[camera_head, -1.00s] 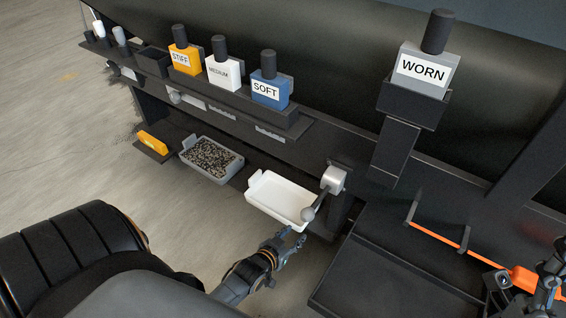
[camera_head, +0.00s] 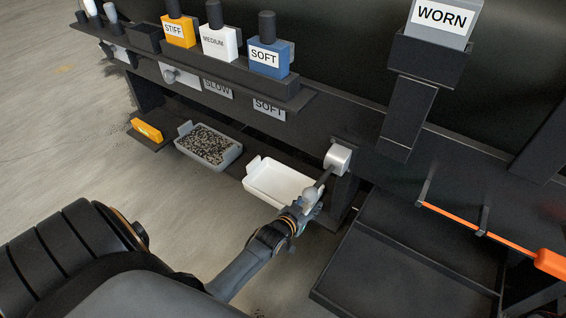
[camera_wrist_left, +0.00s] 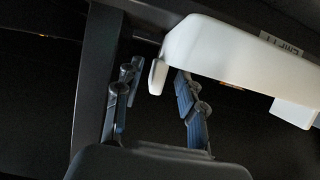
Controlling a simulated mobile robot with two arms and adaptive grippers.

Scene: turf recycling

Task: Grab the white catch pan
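The white catch pan (camera_head: 284,184) is a shallow rectangular tray low under the dark machine, right of the grey pan. My left gripper (camera_head: 308,198) is at its right end, close to the lever's ball, and partly covers that end. In the left wrist view the pan (camera_wrist_left: 235,55) fills the upper right, seen from low down. A small white tab (camera_wrist_left: 157,76) at its near end shows between the open fingers of my left gripper (camera_wrist_left: 157,92). I cannot tell whether the fingers touch it. My right gripper is out of view.
A grey lever with a ball (camera_head: 309,194) hangs from a silver hub (camera_head: 338,158) right beside my left gripper. A grey pan of dark granules (camera_head: 208,146) stands to the left. A dark tray (camera_head: 410,265) lies to the right.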

